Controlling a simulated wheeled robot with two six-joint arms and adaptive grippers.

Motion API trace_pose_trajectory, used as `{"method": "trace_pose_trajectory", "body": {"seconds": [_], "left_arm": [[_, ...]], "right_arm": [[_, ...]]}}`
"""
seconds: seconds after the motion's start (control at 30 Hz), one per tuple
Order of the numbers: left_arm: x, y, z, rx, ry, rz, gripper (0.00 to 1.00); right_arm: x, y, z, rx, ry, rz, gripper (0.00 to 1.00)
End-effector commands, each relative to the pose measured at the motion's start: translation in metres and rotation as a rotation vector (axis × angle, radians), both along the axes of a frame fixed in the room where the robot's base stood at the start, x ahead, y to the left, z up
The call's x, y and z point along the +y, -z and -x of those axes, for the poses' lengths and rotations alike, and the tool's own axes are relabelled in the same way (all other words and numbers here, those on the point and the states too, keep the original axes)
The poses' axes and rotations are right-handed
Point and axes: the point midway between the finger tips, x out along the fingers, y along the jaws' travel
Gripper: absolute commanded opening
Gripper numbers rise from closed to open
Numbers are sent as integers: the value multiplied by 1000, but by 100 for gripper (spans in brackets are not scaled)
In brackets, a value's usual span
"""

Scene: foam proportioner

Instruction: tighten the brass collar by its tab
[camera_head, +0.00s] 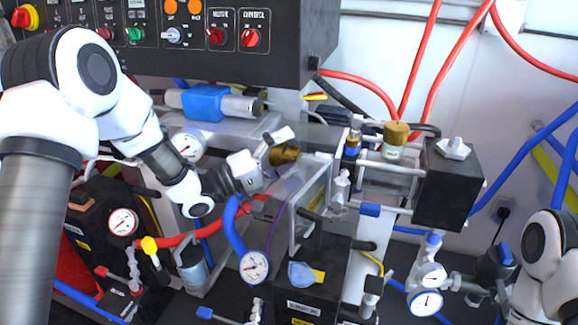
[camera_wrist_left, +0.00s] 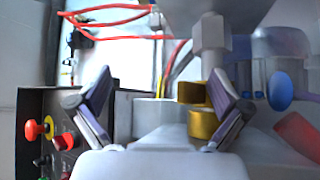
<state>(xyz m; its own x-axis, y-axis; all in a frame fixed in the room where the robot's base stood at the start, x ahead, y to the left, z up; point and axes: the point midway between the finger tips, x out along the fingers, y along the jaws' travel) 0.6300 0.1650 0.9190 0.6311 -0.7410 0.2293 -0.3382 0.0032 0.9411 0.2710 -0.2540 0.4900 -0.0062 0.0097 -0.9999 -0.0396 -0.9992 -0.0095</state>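The brass collar (camera_head: 285,154) sits on the pipework in the middle of the head view, just beyond my left gripper (camera_head: 263,153). In the left wrist view the brass piece (camera_wrist_left: 203,122) shows toward the right finger, partly covered by it; a tab-like brass part rises at its upper edge. My left gripper (camera_wrist_left: 158,95) is open, its fingers spread wide. I cannot tell whether the right finger touches the brass. My right gripper is not in view; only part of my right arm shows at the lower right.
A blue-banded cylinder (camera_head: 207,103) lies above the gripper. Another brass cap (camera_head: 396,134) stands to the right, near a black box (camera_head: 447,185). Gauges (camera_head: 254,266), hoses and valves crowd the space below.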

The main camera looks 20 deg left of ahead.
Motion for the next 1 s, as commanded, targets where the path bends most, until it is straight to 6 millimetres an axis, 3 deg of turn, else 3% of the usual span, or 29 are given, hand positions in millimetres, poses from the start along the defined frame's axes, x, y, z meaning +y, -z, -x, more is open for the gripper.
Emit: {"method": "trace_pose_trajectory", "body": {"seconds": [0.03, 0.23, 0.27, 0.77, 0.83, 0.87, 0.9, 0.93, 1.0], "left_arm": [[6, -29, -5, -64, -19, 17, 73], [7, -31, -6, -65, -21, 16, 73], [3, -13, -1, -14, -7, 1, 73], [27, -27, 19, -12, -8, 3, 72], [32, -29, 22, -10, -7, 3, 67], [33, -30, 24, -9, -6, 2, 60], [36, -30, 26, -8, -5, 1, 41], [37, -31, 27, -6, -5, 1, 35], [41, -31, 31, -5, -3, 1, 35]], "right_arm": [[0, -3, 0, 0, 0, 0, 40], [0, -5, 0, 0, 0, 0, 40], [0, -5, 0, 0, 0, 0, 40], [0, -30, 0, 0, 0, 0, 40], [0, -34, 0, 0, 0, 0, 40], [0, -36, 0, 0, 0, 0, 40], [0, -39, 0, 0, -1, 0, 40], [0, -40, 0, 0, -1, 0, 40], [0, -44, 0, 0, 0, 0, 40]]}}
